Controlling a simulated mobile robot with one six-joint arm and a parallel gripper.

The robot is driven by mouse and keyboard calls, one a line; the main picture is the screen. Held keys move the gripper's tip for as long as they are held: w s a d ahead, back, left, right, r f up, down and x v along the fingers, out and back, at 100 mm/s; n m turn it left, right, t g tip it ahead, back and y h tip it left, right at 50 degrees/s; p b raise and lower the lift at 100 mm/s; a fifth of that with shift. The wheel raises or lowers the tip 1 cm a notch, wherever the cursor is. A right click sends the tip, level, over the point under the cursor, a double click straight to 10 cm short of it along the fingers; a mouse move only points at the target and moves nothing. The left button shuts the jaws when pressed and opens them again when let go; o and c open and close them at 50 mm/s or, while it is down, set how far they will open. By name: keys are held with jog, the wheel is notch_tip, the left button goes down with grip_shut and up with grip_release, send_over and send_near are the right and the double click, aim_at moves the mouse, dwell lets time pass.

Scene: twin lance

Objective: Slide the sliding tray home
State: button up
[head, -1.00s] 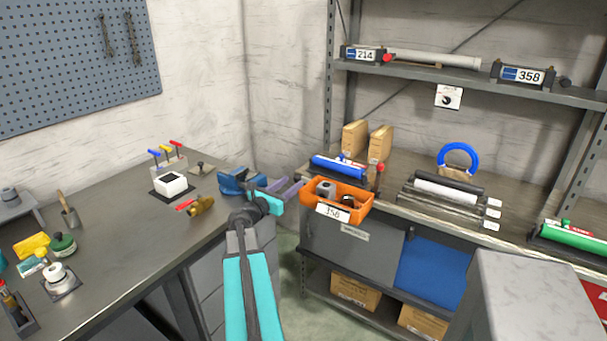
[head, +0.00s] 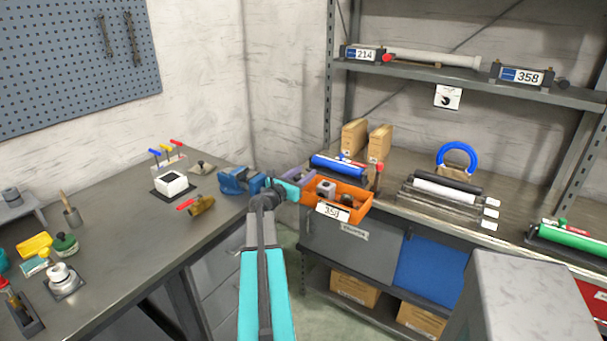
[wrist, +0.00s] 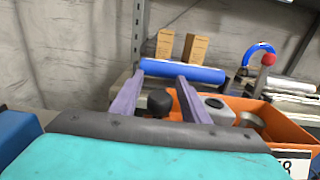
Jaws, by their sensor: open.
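The sliding tray is an orange open bin (head: 357,214) with a white number label on its front. It juts out from the front of the shelf bench in the head view and also shows at the right of the wrist view (wrist: 287,128). A grey part and other small parts lie in it. My gripper (head: 301,177), with purple fingers, is open at the tray's left end. In the wrist view a dark round knob (wrist: 160,102) shows between the fingers (wrist: 161,84). I cannot tell whether the fingers touch the knob or the tray.
A blue cylinder (head: 337,166) lies behind the tray, with two cardboard boxes (head: 354,137) beyond it. A blue vise (head: 239,181) stands on the left bench close to my arm. A grey block (head: 510,290) stands at the lower right. Open floor shows between the benches.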

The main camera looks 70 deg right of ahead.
grip_shut()
jog(key=shift+d, duration=0.15)
